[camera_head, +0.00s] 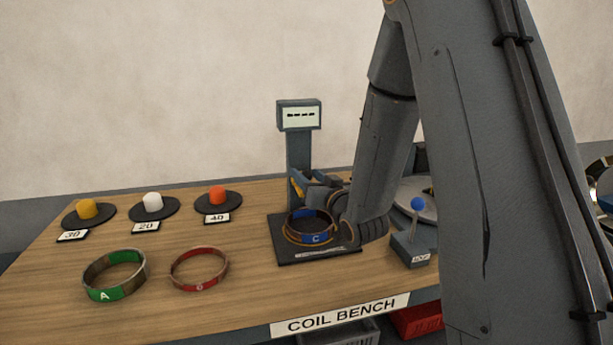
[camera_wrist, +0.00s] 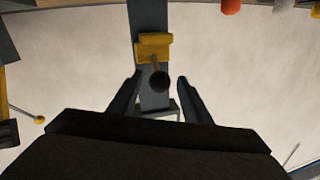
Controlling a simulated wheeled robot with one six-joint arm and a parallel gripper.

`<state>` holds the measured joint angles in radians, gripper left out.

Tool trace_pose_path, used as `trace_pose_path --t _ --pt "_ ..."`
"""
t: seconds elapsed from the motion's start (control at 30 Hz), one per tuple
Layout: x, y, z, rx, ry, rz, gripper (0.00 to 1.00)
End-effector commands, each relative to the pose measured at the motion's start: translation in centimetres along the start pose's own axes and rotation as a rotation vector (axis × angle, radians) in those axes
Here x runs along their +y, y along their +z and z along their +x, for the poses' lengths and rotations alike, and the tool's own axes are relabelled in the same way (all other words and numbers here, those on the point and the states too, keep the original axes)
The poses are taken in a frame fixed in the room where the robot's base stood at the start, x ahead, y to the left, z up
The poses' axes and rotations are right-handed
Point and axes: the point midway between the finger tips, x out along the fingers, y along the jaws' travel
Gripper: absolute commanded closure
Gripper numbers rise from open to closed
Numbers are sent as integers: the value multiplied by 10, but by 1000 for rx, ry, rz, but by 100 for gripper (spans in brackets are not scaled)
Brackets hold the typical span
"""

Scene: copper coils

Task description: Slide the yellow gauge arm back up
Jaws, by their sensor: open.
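The yellow gauge arm (camera_wrist: 153,47) sits on the dark gauge column (camera_wrist: 147,14) in the wrist view, with a rod ending in a dark round knob (camera_wrist: 159,81). My gripper (camera_wrist: 159,78) is open, one finger on each side of the knob, with visible gaps. In the head view, a bit of the yellow arm (camera_head: 296,188) shows low on the column (camera_head: 299,152), largely hidden by my gripper (camera_head: 316,184). The gauge display (camera_head: 299,115) tops the column and shows dashes. Coil C (camera_head: 309,229), with a blue label, lies on the black gauge base (camera_head: 290,256) beneath.
Coil A (camera_head: 114,275) and a red-labelled coil (camera_head: 199,268) lie on the bench at left. Yellow (camera_head: 87,208), white (camera_head: 152,200) and orange (camera_head: 217,195) pieces stand on black discs behind. A blue-knobbed lever (camera_head: 416,218) stands right of the gauge, near my arm.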

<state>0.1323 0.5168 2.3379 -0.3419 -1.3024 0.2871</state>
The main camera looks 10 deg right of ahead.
Motion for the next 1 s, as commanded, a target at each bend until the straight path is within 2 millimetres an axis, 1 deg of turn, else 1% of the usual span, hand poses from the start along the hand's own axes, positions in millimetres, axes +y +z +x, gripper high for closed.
trace_pose_path --t 0.23,0.33,0.43,0.57,0.87,0.93,1.0 --pt "1 0 -41 0 2 0 56" --pt "0 0 -54 0 1 0 56" --pt "0 0 -63 2 1 0 56" --pt "0 -1 -68 2 0 0 56" --pt "0 0 -68 -4 2 -2 56" --pt "1 3 -68 -30 14 -7 56" --pt "2 10 -68 -83 35 -18 56"
